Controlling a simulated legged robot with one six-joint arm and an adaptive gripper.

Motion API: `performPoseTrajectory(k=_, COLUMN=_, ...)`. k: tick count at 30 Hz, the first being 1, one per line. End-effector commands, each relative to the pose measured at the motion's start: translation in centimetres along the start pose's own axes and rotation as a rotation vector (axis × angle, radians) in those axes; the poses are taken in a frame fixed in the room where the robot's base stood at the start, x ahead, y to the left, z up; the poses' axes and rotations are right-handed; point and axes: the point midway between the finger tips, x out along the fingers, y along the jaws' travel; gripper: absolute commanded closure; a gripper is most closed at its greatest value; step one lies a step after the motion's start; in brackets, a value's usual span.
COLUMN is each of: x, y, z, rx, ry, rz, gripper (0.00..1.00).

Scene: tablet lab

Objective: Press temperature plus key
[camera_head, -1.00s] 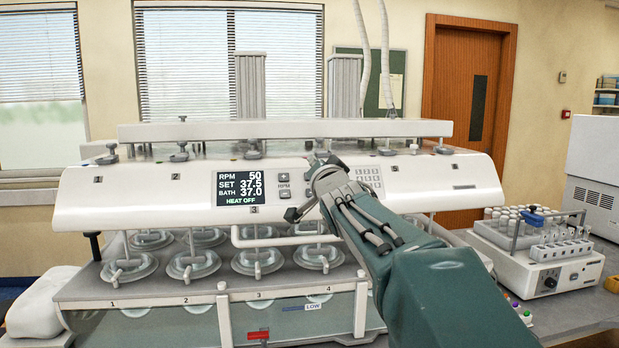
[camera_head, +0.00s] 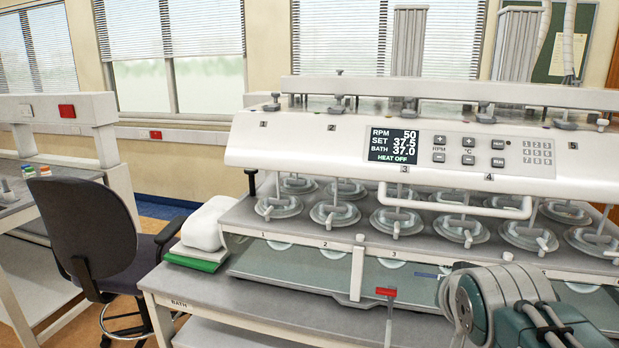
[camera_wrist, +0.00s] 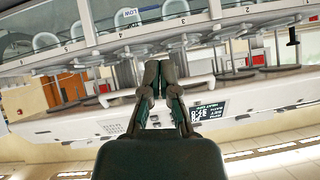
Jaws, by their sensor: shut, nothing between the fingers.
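The temperature plus key (camera_head: 468,143) is a small grey key above °C on the front panel, right of the RPM keys. The temperature minus key (camera_head: 468,160) is just below it. The display (camera_head: 393,145) reads RPM 50, SET 37.5, BATH 37.0, HEAT OFF. My arm's end is low at the right in the head view, below the panel and apart from the key; its fingertips do not show there. In the wrist view my gripper (camera_wrist: 160,72) is shut and empty, with the tilted, upside-down panel (camera_wrist: 235,103) behind it. The plus key cannot be made out there.
The white bath machine (camera_head: 330,148) has several round vessels under its panel and a horizontal bar (camera_head: 455,208) in front. A red-handled valve (camera_head: 386,292) sticks out at the front. A dark chair (camera_head: 90,235) stands at the left, with open floor beside it.

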Motion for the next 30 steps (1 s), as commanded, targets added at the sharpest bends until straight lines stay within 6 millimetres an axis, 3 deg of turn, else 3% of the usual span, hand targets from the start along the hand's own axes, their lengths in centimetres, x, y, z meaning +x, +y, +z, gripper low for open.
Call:
performPoseTrajectory(k=1, x=-0.9, y=-0.1, z=3.3, rx=-0.058, ry=-0.076, rz=-0.007, gripper=1.00)
performPoseTrajectory(k=3, x=-1.8, y=0.1, z=7.6, rx=-0.140, ry=-0.185, rz=-0.020, gripper=1.00)
performPoseTrajectory(k=6, x=-3.0, y=0.3, z=12.4, rx=-0.240, ry=-0.310, rz=-0.047, gripper=1.00)
performPoseTrajectory(k=9, x=-3.8, y=0.6, z=15.5, rx=-0.304, ry=-0.391, rz=-0.071, gripper=1.00)
performPoseTrajectory(k=13, x=-4.2, y=0.7, z=16.9, rx=-0.335, ry=-0.428, rz=-0.083, gripper=1.00)
performPoseTrajectory(k=30, x=-4.2, y=0.7, z=16.7, rx=-0.333, ry=-0.426, rz=-0.081, gripper=1.00)
